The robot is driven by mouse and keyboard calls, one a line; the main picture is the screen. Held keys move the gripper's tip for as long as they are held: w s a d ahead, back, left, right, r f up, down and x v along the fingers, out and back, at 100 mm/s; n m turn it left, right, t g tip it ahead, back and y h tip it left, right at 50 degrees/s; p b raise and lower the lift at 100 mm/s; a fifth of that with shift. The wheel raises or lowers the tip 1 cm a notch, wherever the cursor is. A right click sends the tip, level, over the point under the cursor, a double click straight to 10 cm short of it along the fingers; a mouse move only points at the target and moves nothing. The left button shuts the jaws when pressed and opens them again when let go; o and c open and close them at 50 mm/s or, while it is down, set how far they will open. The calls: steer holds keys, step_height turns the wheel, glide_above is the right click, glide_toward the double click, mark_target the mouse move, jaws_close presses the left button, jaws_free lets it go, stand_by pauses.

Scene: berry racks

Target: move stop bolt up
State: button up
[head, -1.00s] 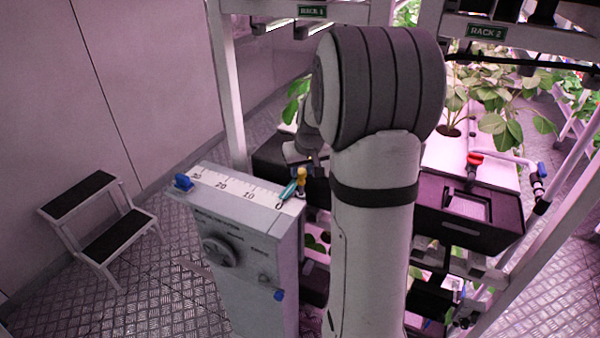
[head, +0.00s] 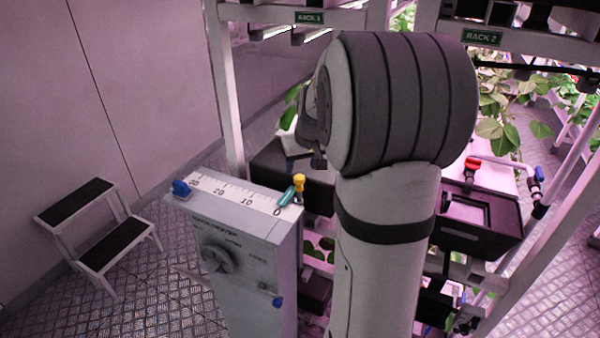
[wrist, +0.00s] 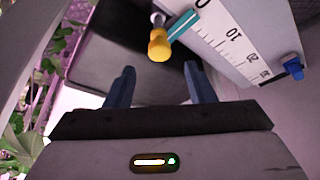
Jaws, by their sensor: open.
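A grey cabinet (head: 240,262) carries a white scale (head: 232,190) on its top, marked from 0 upward. At the 0 end a yellow-headed bolt (head: 299,183) stands beside a teal pointer (head: 287,196); the yellow piece may be the stop bolt. In the wrist view the yellow head (wrist: 159,46) and the teal pointer (wrist: 181,26) show just beyond my gripper (wrist: 160,76). My gripper is open and empty, its dark fingers apart, with the yellow head roughly in line with the gap. In the head view my arm hides most of the gripper.
A blue piece (head: 181,188) sits at the scale's far end, and a dial (head: 217,257) is on the cabinet front. A step stool (head: 95,235) stands at the left. Rack posts and a black box (head: 478,222) with a red valve (head: 472,164) are right of my arm.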

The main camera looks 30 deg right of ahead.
steer(key=shift+v, duration=1.5)
steer(key=s+a+f, duration=0.1)
steer(key=s+a, duration=0.7)
steer(key=s, duration=0.3)
steer(key=s+a+f+n+g, duration=0.1)
steer(key=s+a, duration=0.7)
steer(key=s, duration=0.4)
steer(key=shift+a+f+g+y, duration=0.25)
steer(key=shift+f+g+y, duration=0.05)
